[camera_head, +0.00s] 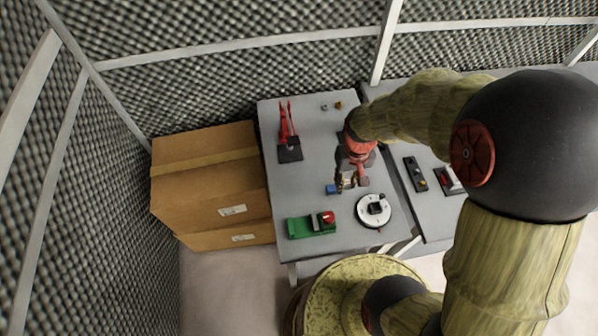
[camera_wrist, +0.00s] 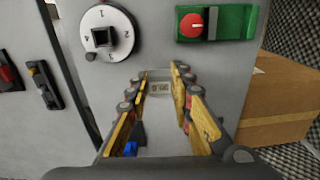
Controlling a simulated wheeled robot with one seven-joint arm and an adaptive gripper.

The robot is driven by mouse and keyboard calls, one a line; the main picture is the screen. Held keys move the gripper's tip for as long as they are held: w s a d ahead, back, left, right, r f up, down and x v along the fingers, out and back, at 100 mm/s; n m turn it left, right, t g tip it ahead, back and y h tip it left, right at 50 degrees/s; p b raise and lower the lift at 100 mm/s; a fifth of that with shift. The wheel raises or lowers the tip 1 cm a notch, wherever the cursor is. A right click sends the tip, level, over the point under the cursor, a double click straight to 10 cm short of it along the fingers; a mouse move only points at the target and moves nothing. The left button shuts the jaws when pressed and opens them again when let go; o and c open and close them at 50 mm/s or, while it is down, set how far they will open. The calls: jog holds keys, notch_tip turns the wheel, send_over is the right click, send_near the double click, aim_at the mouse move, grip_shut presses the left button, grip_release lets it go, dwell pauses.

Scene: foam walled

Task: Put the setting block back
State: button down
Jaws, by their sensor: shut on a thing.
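My gripper (camera_head: 352,184) is over the front middle of the grey table. In the wrist view its yellow-padded fingers (camera_wrist: 161,80) are closed on a small pale grey block with dark marking (camera_wrist: 159,89), which I take as the setting block. Its underside is hidden, so I cannot tell whether it touches the table. A round white dial (camera_head: 374,211) with numbers and a dark square centre is right of my gripper; it also shows in the wrist view (camera_wrist: 121,29).
A green fixture with a red knob (camera_head: 311,225) stands front left. A small blue thing (camera_head: 331,189) lies left of my gripper. A red-handled tool on a black base (camera_head: 289,148) stands at back left. Cardboard boxes (camera_head: 208,185) stand left of the table. Dark devices (camera_head: 415,174) lie on the right table.

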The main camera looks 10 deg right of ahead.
jog(key=w+a+f+b, duration=0.2)
jog(key=w+f, duration=0.3)
jog(key=w, duration=0.4)
send_over(322, 172)
jog(key=f, duration=0.4)
jog(key=shift+s+f, duration=0.15)
jog(key=shift+s, duration=0.15)
jog(key=shift+w+f, duration=0.15)
jog(key=shift+f, duration=0.05)
jog(key=shift+w+f+b, duration=0.2)
jog(key=shift+f+b, duration=0.4)
jog(key=shift+f, duration=1.05)
jog(key=shift+f, duration=0.15)
jog(key=c, duration=1.7)
grip_release()
jog(key=shift+s, duration=0.1)
jog(key=shift+o, duration=0.6)
